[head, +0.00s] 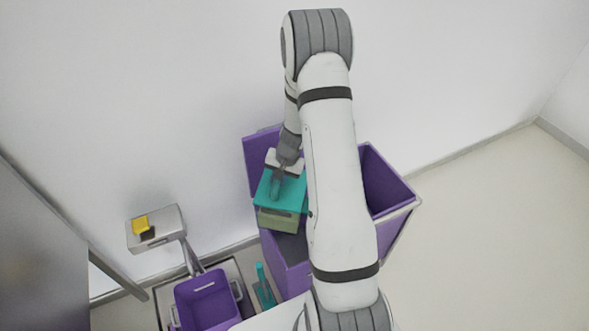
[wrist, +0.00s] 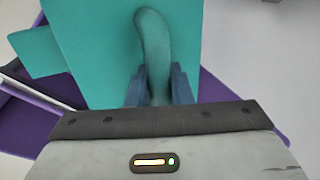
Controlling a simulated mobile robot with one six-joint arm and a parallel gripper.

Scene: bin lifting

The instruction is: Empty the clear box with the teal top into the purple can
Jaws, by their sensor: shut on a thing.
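The clear box with the teal top (head: 281,218) hangs from my gripper (head: 276,185), over the left part of the purple can (head: 385,180). Its teal top (wrist: 95,60) fills much of the wrist view. My gripper is shut on the teal handle (wrist: 153,40) of that top, with a dark finger on each side. The box's clear side looks greenish in the head view; what is inside cannot be made out. The purple can is open, and my arm hides its middle. In the wrist view, purple parts of the can (wrist: 222,118) show below the box.
A smaller purple bin (head: 206,300) stands at the lower left, with a teal-handled thing (head: 264,285) beside it. A grey post top (head: 155,228) carries a yellow item (head: 141,224). White walls stand behind; the floor at right is clear.

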